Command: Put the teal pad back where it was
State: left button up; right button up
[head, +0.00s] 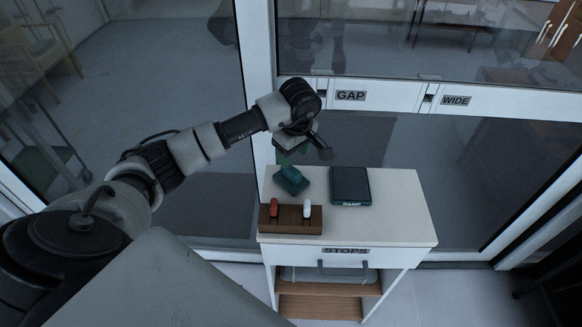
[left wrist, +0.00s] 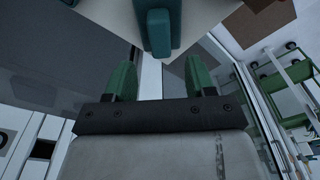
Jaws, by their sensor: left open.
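The teal pad (head: 291,180), a block with a raised grip, rests on the left part of the white cabinet top (head: 395,215). In the left wrist view the teal pad (left wrist: 158,32) shows at the top, ahead of my fingers and between their lines. A dark teal mat (head: 350,184) marked DAMP lies to its right and looks empty. My left gripper (head: 285,156) is above and just behind the pad, apart from it. Its green fingers are spread with nothing between them in the left wrist view (left wrist: 160,78). My right gripper is not in view.
A brown rack (head: 290,226) with a red piece (head: 274,207) and a white piece (head: 307,208) stands at the cabinet's front left. A drawer labelled STOPS (head: 346,251) is below. Glass panels with a rail marked GAP and WIDE (head: 395,95) stand behind. The cabinet top's right side is clear.

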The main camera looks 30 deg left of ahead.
aim_at(294, 172)
pick_arm(q)
jog(key=r, duration=0.3)
jog(key=r+b, duration=0.1)
jog(key=r, duration=0.1)
jog(key=shift+s+d+r, duration=0.1)
jog(key=shift+d+r, duration=0.1)
jog(key=shift+d, duration=0.15)
